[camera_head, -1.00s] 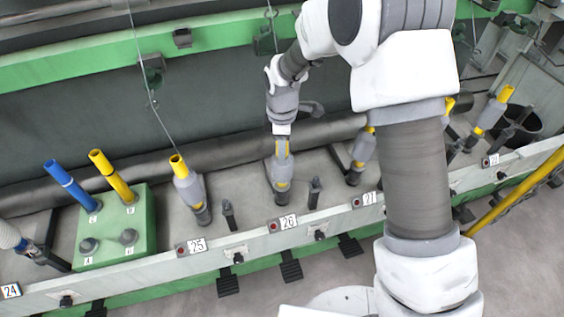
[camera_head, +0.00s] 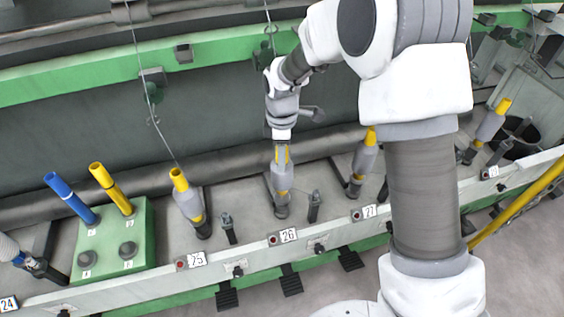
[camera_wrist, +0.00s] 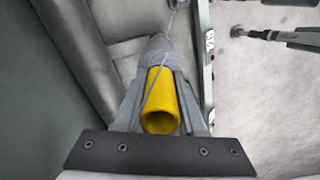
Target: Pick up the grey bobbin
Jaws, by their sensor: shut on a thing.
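The grey bobbin (camera_head: 282,181) is grey yarn on a yellow tube and stands nearly upright at station 26. My gripper (camera_head: 282,156) comes down from above and is shut on its yellow top. In the wrist view the open yellow tube end (camera_wrist: 161,113) sits between the two fingers of my gripper (camera_wrist: 160,117), with the grey yarn (camera_wrist: 159,52) beyond it. A thin thread crosses the tube. The bobbin's foot is at the spindle, and I cannot tell whether it is raised off it.
Similar grey bobbins stand at left (camera_head: 187,197) and right (camera_head: 363,163). A green block (camera_head: 112,245) holds a blue tube (camera_head: 69,196) and a yellow tube (camera_head: 111,188). A small dark post (camera_head: 314,206) stands close to the right of the held bobbin. A numbered rail (camera_head: 330,231) runs in front.

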